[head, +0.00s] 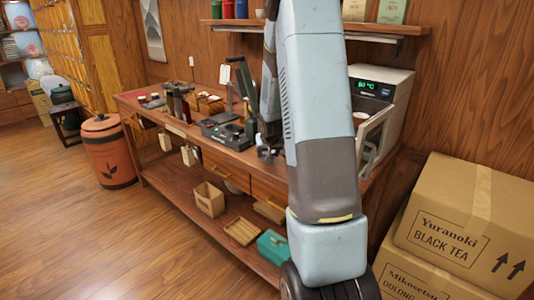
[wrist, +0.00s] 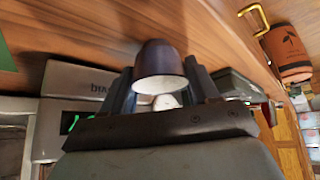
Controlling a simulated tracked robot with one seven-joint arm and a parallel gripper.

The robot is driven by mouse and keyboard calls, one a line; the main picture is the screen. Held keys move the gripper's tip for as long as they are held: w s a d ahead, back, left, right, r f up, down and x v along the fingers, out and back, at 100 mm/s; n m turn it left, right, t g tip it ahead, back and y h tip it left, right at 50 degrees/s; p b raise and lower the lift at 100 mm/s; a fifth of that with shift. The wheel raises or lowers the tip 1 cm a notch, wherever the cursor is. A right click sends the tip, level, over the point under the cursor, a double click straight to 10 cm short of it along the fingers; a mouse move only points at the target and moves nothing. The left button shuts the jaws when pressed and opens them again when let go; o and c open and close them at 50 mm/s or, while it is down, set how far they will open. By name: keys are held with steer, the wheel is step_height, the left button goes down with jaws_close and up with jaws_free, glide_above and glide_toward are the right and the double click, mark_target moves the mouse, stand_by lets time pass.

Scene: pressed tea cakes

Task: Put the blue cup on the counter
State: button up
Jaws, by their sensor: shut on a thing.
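A dark blue cup (wrist: 160,62) with a pale inside is between the two fingers of my gripper (wrist: 162,74) in the wrist view. My gripper is shut on it. The wrist picture appears upside down, with the cup's mouth toward the bottom of the picture. The wooden counter (head: 192,131) runs along the wall in the head view. My arm crosses the middle of the head view, and I cannot make out the cup there.
A white appliance (head: 395,88) with a green display stands at the counter's right end, its door open. A black scale (head: 224,133) and tea tools sit on the counter. Cardboard boxes (head: 470,225) are stacked at right. An orange bin (head: 105,150) stands at left.

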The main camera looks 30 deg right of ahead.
steer(key=o, duration=1.1)
steer(key=shift+c, duration=0.2)
steer(key=s+a+r+n, duration=0.1)
steer(key=s+a+r, duration=0.5)
steer(key=s+r, duration=0.3)
steer(key=s+a+r+n, duration=0.1)
steer(key=s+a+r, duration=0.65)
steer(key=r, duration=0.45)
steer(key=s+a+r+n+y, duration=0.1)
steer(key=s+a, duration=0.3)
steer(key=s, duration=0.4)
steer(key=s+a+r+n+y, duration=0.1)
steer(key=s+a+r, duration=0.2)
steer(key=s, duration=0.6)
steer(key=shift+s+a+g, duration=0.3)
steer(key=shift+a, duration=0.15)
